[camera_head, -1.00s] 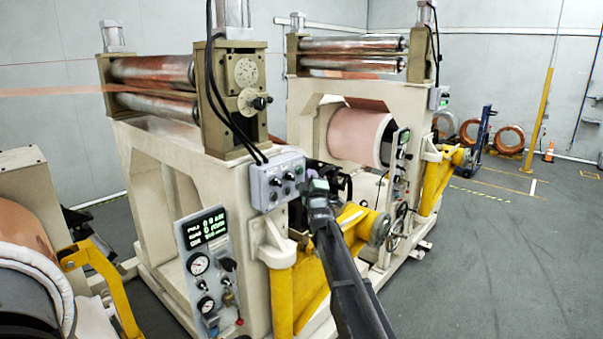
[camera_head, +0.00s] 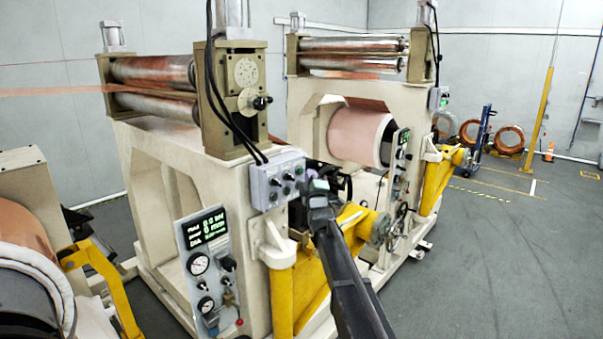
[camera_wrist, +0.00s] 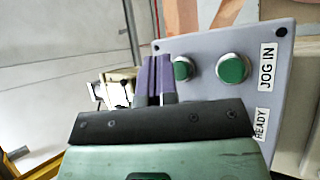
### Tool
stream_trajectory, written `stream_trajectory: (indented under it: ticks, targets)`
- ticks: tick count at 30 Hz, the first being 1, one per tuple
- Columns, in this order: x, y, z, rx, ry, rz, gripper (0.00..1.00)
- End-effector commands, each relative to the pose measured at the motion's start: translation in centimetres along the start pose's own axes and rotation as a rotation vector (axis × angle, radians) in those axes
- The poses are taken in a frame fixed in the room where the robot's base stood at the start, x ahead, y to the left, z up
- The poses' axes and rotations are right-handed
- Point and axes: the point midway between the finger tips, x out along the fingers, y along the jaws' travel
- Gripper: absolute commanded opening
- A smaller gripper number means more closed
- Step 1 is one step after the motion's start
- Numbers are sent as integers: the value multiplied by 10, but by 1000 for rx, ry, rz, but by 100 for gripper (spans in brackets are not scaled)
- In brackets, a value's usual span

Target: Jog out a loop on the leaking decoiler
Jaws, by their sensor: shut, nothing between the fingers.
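The near decoiler (camera_head: 150,165) has a pale frame with two rollers (camera_head: 150,72) on top and a copper foil strip (camera_head: 50,91) running off to the left. A grey control box (camera_head: 266,190) with several buttons is mounted on its side. My gripper (camera_head: 318,187) is shut and empty, just right of this box. In the wrist view, its purple fingertips (camera_wrist: 154,78) are together in front of the box face, left of a green button (camera_wrist: 183,70). A second green button (camera_wrist: 232,68) is beside a "JOG IN" label (camera_wrist: 268,66). I cannot tell whether the fingertips touch the box.
A gauge panel (camera_head: 207,262) with a lit display is below the box. Yellow brackets (camera_head: 300,285) stand close to my arm. A second decoiler with a copper coil (camera_head: 352,135) stands behind.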

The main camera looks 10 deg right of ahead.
Motion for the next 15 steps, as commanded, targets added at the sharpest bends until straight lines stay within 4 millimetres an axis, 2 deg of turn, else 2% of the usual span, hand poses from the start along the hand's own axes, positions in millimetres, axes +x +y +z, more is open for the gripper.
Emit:
stream_trajectory:
  ticks: [15]
  targets:
    - [5, -3, -3, 1, 0, 0, 0]
